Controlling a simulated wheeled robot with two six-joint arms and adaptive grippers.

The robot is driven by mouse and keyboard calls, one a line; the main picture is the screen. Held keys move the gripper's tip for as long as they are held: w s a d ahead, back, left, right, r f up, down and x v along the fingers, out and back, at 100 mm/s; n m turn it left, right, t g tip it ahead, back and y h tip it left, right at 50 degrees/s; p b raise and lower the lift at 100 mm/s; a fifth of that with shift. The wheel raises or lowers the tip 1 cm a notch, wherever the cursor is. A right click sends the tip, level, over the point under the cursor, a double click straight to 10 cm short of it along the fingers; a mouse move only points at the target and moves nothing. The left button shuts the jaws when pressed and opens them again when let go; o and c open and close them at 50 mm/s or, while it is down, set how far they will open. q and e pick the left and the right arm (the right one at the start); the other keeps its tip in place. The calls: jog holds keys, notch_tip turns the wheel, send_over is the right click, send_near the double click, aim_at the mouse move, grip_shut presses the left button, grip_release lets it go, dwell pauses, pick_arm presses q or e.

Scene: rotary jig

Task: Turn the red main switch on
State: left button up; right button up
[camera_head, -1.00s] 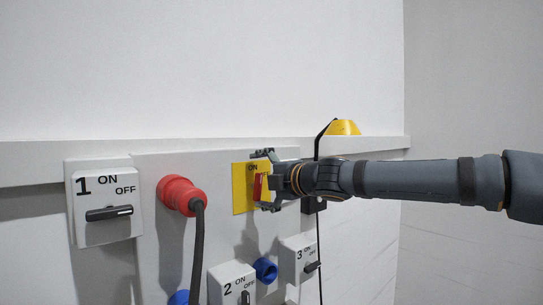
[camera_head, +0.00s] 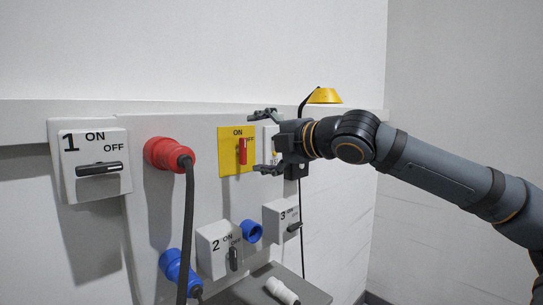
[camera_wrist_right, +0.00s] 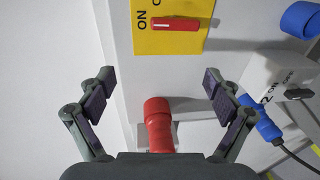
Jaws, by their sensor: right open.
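The red main switch (camera_head: 243,151) is a narrow red handle on a yellow plate (camera_head: 228,163) on the grey panel. The handle stands upright, pointing toward the ON label at the top of the plate. In the right wrist view the switch (camera_wrist_right: 175,24) lies sideways, its white mark at the end near ON. My right gripper (camera_head: 266,142) is open and empty, just to the right of the switch and apart from it. Its two fingers, spread wide, also show in the right wrist view (camera_wrist_right: 158,80). My left gripper is in neither view.
A red plug (camera_head: 168,154) with a hanging black cable is left of the yellow plate. Switch boxes 1 (camera_head: 96,186), 2 (camera_head: 214,258) and 3 (camera_head: 275,228) are around it. A blue socket (camera_head: 251,231) and a yellow beacon (camera_head: 324,96) are nearby.

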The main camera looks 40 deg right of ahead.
jog(key=s+b, duration=0.2)
jog(key=s, duration=0.2)
jog(key=shift+s+d+b, duration=0.1)
jog(key=shift+s+b, duration=0.05)
jog(key=shift+b, duration=0.25)
jog(key=shift+r, duration=0.1)
dwell(0.5)
